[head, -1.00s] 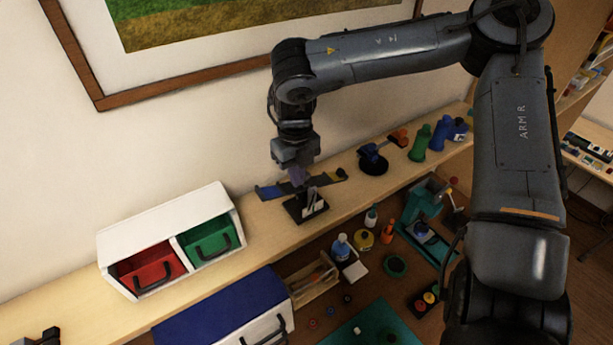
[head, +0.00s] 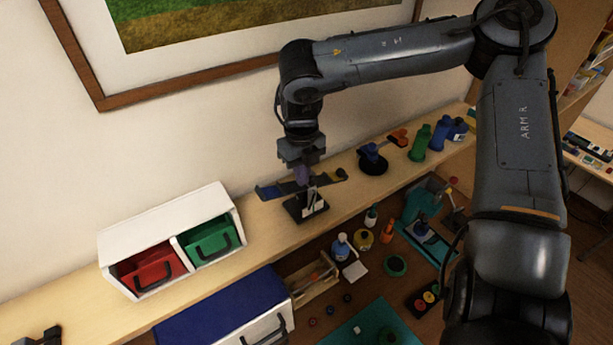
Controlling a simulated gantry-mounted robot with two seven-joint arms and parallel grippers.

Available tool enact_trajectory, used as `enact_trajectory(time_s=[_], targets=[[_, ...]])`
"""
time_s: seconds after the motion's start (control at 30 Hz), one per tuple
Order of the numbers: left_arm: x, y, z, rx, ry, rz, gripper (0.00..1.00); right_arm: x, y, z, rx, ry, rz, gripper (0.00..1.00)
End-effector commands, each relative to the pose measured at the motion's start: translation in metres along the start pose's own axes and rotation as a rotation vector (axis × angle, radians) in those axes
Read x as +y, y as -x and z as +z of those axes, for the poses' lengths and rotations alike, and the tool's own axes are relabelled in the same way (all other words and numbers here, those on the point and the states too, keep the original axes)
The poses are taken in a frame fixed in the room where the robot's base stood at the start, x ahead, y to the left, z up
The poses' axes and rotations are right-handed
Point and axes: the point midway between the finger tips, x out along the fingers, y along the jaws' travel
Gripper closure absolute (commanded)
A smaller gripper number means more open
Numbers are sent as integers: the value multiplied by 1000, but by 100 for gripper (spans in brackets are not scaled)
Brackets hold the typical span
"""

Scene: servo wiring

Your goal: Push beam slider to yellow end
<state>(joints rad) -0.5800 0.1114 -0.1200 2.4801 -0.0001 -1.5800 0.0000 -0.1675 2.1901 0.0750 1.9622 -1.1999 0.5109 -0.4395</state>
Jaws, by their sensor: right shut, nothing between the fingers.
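The beam (head: 270,192) sits across a dark stand (head: 310,209) on the wooden shelf, in the middle of the head view. Its left end is blue and its right end shows a dark and yellow tip. My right gripper (head: 302,179) is shut and empty, pointing down at the middle of the beam. A small purple patch shows at the fingertips; I cannot tell whether it is the slider. The fingers hide part of the beam, and contact is unclear. A dark part at the bottom left corner may be my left gripper (head: 42,338); its jaws cannot be made out.
A white drawer box (head: 160,219) with red and green drawers stands left of the beam. The wall is close behind. A lower bench holds several small items.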

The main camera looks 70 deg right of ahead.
Motion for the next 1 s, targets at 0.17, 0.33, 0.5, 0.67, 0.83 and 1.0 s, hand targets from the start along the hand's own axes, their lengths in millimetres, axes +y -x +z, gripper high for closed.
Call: enact_trajectory(time_s=[0.17, 0.33, 0.5, 0.67, 0.83, 1.0], targets=[[0, 1, 0, 0, -1, -1, 45, -3, 0, 0, 0, 0, 0, 100], [-1, 1, 0, -1, -5, -4, 45, -5, -1, 0, -2, 0, 1, 100], [-3, 2, 0, -2, -10, -8, 45, -8, -2, 0, -2, -1, 0, 100], [-3, 2, 0, -2, -13, -10, 45, -10, -2, 0, -1, -1, 0, 100], [-3, 2, 0, -2, -13, -10, 45, -12, -3, 0, -1, -1, 0, 100], [-3, 3, 0, -2, -10, -8, 45, -15, -4, 0, -1, 0, 0, 100]])
